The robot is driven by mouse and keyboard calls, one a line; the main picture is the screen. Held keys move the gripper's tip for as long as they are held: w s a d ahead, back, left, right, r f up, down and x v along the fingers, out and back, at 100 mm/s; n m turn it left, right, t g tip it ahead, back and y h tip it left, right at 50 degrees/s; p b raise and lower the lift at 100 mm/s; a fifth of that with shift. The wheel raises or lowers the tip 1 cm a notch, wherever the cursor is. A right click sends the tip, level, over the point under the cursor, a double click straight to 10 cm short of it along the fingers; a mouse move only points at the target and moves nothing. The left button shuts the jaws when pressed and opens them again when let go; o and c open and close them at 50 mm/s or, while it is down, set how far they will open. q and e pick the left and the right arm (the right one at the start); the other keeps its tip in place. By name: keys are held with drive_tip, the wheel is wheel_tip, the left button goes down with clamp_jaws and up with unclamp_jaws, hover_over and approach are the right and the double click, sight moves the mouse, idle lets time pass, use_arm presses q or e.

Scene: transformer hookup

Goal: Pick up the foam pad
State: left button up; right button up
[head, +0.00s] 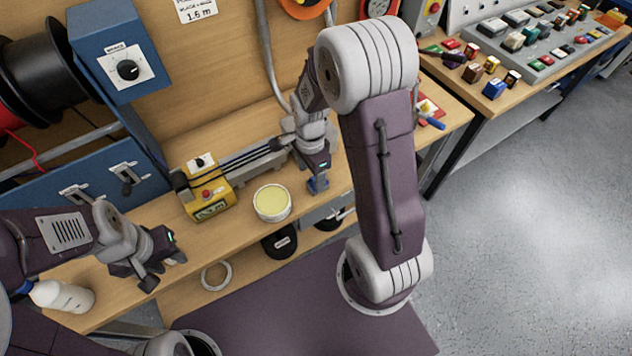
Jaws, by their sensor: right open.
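A round white tin (272,204) with a pale yellow, flat top surface (271,199) stands on the wooden bench. This yellow surface may be the foam pad, but I cannot tell for sure. My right gripper (318,184) points down over the bench, just right of the tin and apart from it. It is open, with nothing seen between its fingers. My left gripper (163,272) is at the bench's left part, left of the tin. Its fingers look apart and I see nothing held.
A yellow box with a display (208,194) stands left of the tin. A white bottle (62,296) lies at the bench's left end. A white ring (216,276) and a black round item (280,242) lie lower, below the bench top. A second table (500,88) at right holds several coloured blocks.

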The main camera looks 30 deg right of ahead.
sight(313, 183)
drive_tip(key=shift+w+a+f, duration=0.1)
drive_tip(key=shift+w+f, duration=0.1)
drive_tip(key=shift+f, duration=0.05)
drive_tip(key=f, duration=0.3)
drive_tip(key=d+f, duration=0.1)
drive_tip(key=shift+s+f, duration=0.25)
drive_tip(key=shift+s, duration=0.1)
drive_tip(key=shift+w+a+f, duration=0.15)
drive_tip(key=shift+w+f, duration=0.1)
drive_tip(key=shift+f, duration=0.05)
drive_tip(key=shift+s, duration=0.1)
clamp_jaws()
